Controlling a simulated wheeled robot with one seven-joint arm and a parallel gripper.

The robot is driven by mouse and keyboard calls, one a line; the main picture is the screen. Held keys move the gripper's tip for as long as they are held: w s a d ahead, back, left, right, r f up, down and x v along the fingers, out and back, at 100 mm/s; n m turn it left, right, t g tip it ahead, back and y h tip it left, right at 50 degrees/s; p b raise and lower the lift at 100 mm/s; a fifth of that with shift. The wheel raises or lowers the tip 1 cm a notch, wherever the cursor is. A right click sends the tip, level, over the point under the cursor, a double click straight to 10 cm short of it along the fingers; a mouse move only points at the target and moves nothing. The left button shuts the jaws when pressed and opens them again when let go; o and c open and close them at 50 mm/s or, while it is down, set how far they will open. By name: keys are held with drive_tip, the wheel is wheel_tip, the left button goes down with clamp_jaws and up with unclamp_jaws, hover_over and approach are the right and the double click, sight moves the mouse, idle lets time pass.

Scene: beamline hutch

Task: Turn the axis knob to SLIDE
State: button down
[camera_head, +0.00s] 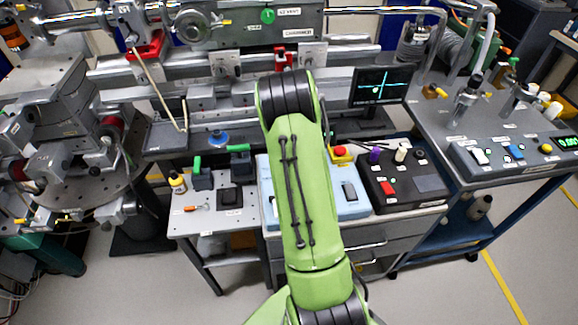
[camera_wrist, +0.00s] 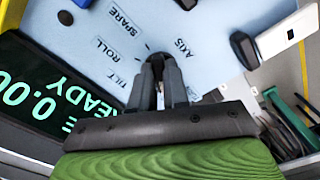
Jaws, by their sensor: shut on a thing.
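The light blue control panel (camera_wrist: 100,42) fills much of the wrist view, and in the head view its box (camera_head: 352,209) shows beside my green arm. The axis knob (camera_wrist: 157,61) is a small dark piece on the panel, mostly hidden between my fingers. My gripper (camera_wrist: 160,78) is shut on the knob. The printed labels SPARE, ROLL and TILT run down the left of the knob, and AXIS stands at its upper right. I see no SLIDE label, and I cannot tell where the knob points. In the head view my arm hides the gripper and knob.
A dark display (camera_wrist: 38,92) with green READY text lies left of my gripper in the wrist view. A black-and-white switch (camera_wrist: 289,36) is at the right. In the head view, a red button (camera_head: 340,152) and a black control box (camera_head: 402,187) stand close by.

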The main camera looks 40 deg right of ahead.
drive_tip(key=shift+w, duration=0.1)
idle(0.3)
drive_tip(key=c, duration=1.1)
unclamp_jaws()
drive_tip(key=shift+r, duration=0.1)
wheel_tip(320, 180, up, 16)
drive_tip(key=p, duration=0.3)
drive_tip(key=shift+f, duration=0.2)
